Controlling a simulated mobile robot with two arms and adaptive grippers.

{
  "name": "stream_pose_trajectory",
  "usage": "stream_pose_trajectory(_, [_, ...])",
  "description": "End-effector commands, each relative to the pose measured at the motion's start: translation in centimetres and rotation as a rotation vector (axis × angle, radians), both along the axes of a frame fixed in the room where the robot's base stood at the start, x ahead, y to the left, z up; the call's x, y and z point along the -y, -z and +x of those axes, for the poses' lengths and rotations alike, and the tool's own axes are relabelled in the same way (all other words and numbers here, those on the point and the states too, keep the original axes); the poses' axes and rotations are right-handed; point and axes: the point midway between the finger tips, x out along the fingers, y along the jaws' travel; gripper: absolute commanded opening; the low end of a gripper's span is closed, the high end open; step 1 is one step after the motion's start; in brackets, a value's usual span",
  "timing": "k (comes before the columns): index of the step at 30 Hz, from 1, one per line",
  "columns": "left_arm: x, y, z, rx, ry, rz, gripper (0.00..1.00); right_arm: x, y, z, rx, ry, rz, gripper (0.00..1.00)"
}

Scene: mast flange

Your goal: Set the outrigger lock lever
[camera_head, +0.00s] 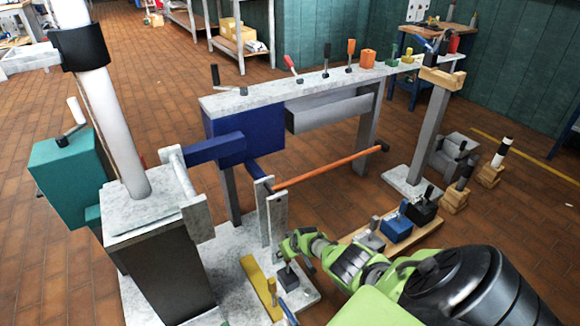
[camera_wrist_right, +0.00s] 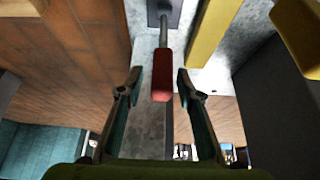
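A lever with a red handle (camera_wrist_right: 162,75) stands on a dark base plate on the grey slab in the right wrist view. It is likely the outrigger lock lever, though no label shows. My right gripper (camera_wrist_right: 159,84) is open, with one finger on each side of the handle and a gap on both sides. In the head view my right gripper (camera_head: 284,248) is low over the slab beside a small lever base (camera_head: 287,277); the gripper hides the handle there. My left gripper is in neither view.
A yellow bar (camera_head: 260,286) lies left of the lever and also shows in the right wrist view (camera_wrist_right: 211,30). Grey upright plates (camera_head: 273,215) and an orange rod (camera_head: 328,168) stand close behind. A wooden board with several levers (camera_head: 398,228) is at the right.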

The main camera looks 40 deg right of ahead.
Motion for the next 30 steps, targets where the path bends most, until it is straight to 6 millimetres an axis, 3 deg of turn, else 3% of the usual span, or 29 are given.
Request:
stream_pose_trajectory(15, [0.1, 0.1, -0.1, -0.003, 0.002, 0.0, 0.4, -0.5, -2.6, -1.6, -0.002, -0.005, -0.003, 0.33])
stream_pose_trajectory(30, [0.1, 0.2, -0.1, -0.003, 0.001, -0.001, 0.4, -1.1, -7.6, -4.2, -0.001, -0.004, -0.002, 0.33])
